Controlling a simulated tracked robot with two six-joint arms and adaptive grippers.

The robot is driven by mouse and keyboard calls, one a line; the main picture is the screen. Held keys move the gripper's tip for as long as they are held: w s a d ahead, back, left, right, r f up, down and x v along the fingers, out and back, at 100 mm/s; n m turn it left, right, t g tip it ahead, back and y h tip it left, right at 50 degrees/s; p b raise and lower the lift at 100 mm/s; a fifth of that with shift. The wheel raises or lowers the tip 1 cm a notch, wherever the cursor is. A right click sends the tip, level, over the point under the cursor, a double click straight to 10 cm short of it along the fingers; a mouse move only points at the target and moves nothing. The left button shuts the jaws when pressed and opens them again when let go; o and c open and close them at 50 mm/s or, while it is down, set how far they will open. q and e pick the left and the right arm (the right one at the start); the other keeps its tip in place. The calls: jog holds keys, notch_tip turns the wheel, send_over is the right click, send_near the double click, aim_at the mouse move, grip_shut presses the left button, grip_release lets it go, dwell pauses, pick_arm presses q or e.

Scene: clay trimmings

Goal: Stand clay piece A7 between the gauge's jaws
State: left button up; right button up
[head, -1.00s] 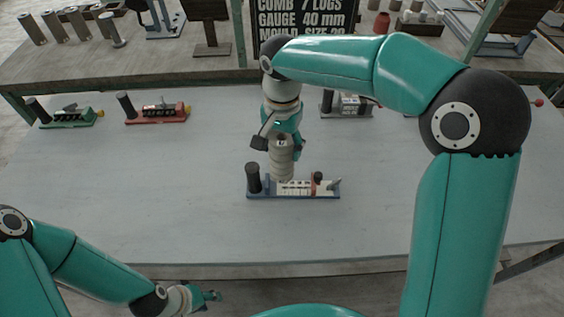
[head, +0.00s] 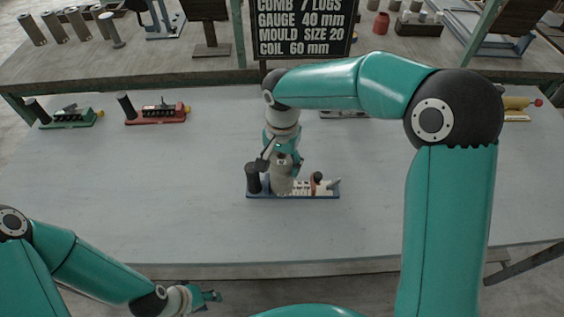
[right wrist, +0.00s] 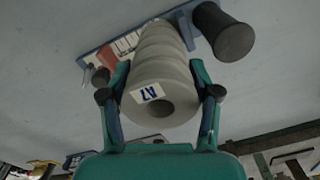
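Clay piece A7 (right wrist: 164,66) is a grey ribbed cylinder with a hole in its end and a white label reading A7. My right gripper (right wrist: 160,98) is shut on it, one finger on each side. In the head view the clay piece (head: 281,184) hangs upright under my right gripper (head: 282,164), at the gauge (head: 311,195), a blue-edged base with a dark post at its left and a scale plate. The piece hides part of the gauge, and I cannot tell whether it touches the base. My left gripper (head: 207,297) is low at the front left, away from the gauge.
A green fixture (head: 68,119) and a red fixture (head: 156,114) stand at the table's back left. A grey one (head: 343,114) is partly behind my right arm, and a yellow one (head: 517,104) is at the far right. The table around the gauge is mostly clear.

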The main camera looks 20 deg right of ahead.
jog(key=o, duration=0.4)
jog(key=shift+r, duration=0.15)
notch_tip(320, 180, up, 12)
jog(key=shift+f, duration=0.1)
dwell(0.3)
dwell(0.4)
